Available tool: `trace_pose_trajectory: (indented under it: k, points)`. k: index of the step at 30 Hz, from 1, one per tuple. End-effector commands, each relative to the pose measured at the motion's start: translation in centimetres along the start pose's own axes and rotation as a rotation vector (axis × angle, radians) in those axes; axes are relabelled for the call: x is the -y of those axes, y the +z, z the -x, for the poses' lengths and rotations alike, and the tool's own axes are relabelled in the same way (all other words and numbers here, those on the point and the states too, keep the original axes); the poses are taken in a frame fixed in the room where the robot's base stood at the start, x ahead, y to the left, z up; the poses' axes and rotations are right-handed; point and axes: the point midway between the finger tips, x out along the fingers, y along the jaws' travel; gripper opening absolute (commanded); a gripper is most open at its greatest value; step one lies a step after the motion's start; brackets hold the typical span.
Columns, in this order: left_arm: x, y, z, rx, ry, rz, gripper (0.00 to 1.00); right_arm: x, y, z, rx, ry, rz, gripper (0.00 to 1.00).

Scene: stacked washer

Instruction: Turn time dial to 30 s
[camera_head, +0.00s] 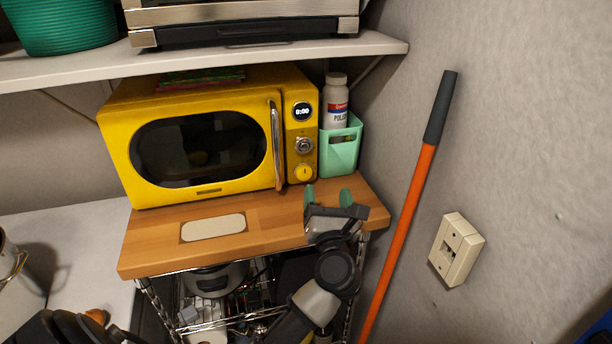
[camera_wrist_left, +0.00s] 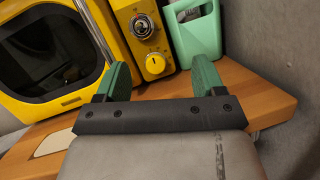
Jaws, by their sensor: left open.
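The yellow microwave (camera_head: 225,187) stands on a wooden-topped cart, its door shut. Its right-hand panel has a display (camera_head: 302,112) reading 0:00, a silver dial (camera_head: 303,146) below it, and a yellow knob (camera_head: 303,173) at the bottom. No label shows which is the time dial. My left gripper (camera_head: 328,196) is open and empty, below and in front of the panel, apart from both knobs. In the left wrist view, the silver dial (camera_wrist_left: 142,25) and yellow knob (camera_wrist_left: 155,64) appear ahead, with the yellow knob between the green fingertips (camera_wrist_left: 160,78). My right gripper is not in view.
A mint-green holder (camera_head: 340,150) with a white bottle (camera_head: 336,101) stands right of the microwave. The silver door handle (camera_head: 275,145) is just left of the panel. A shelf (camera_head: 385,46) hangs above. An orange pole (camera_head: 405,215) leans at the right. The cart's front top (camera_head: 150,250) is mostly clear.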

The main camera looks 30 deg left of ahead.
Motion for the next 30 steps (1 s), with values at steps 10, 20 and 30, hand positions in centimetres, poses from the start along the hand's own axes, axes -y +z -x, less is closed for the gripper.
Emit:
trace_pose_trajectory:
  k: [10, 20, 30]
  points:
    - [-0.3, -3.9, -1.7, -0.288, 0.152, 0.217, 0.69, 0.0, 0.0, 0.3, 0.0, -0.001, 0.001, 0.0]
    - [-1.2, -5.3, -7.3, -0.285, 0.154, 0.212, 0.69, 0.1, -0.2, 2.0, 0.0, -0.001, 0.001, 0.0]
    - [-1.6, -6.8, -11.0, -0.286, 0.152, 0.214, 0.69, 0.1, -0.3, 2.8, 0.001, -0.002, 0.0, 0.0]
